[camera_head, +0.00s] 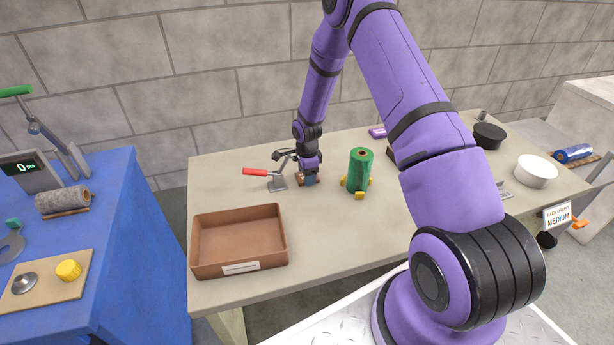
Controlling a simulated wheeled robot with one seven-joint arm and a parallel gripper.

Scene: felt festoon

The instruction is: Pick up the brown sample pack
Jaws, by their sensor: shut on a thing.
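My gripper (308,177) points down at the tabletop near the middle of the beige table. It is shut on a small brown thing (300,180), which appears to be the brown sample pack. The pack is mostly hidden by the gripper and is too small to see in detail. I cannot tell whether it touches the table.
A red-handled clamp (275,180) stands close left of my gripper. A green roll (358,170) on yellow feet stands close right. An empty brown tray (193,246) sits at the front left. A white bowl (536,172) and black bowl (489,137) are at right.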

